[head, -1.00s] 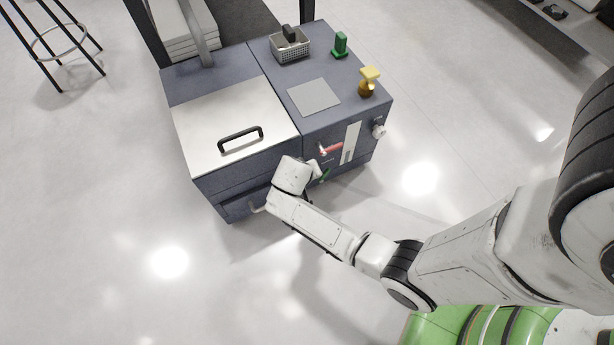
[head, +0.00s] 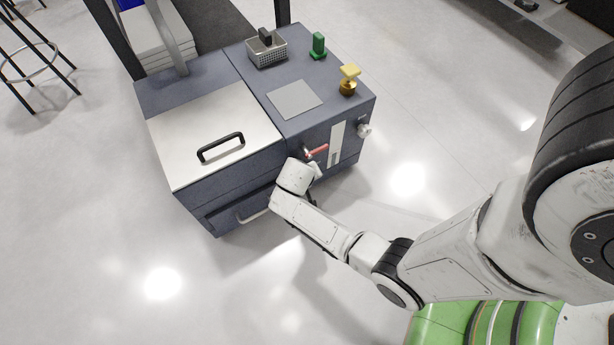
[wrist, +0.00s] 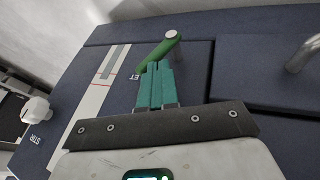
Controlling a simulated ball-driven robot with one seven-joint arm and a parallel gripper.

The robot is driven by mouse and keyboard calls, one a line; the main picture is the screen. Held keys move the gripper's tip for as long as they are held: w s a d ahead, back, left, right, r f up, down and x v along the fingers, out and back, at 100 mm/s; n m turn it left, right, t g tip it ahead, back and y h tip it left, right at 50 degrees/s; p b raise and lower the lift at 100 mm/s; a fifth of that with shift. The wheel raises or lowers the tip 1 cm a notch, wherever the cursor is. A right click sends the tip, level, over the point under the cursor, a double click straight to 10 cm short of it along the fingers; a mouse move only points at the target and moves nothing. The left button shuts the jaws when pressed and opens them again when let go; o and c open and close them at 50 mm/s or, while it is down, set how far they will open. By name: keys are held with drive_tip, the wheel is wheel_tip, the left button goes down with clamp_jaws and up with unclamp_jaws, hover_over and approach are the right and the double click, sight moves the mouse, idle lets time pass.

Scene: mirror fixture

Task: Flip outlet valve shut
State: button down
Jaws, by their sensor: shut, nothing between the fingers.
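The outlet valve's green lever (wrist: 158,48) shows in the wrist view, on the dark blue front panel beside a partly hidden label ending in "ET". It slants from a pale round pivot cap down to the left. My gripper (wrist: 157,66) has its teal fingers shut together and empty. The fingertips overlap the lever's lower side in the picture; I cannot tell whether they touch it. In the head view my white wrist link hides the green lever and most of the gripper. A red lever (head: 317,151) shows just above the wrist there.
The dark blue cabinet (head: 225,185) has a white gauge strip (head: 336,143), a white knob (head: 364,131) and a low drawer handle (head: 253,216). The drawer handle (wrist: 304,53) is right of my fingers in the wrist view. A yellow-topped brass part (head: 348,80) stands on top. Open floor surrounds the front.

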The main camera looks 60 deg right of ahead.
drive_tip(key=shift+s+d, duration=0.25)
drive_tip(key=shift+d, duration=0.05)
drive_tip(key=shift+w, duration=0.1)
drive_tip(key=shift+w+a, duration=0.4)
drive_tip(key=shift+a, duration=0.25)
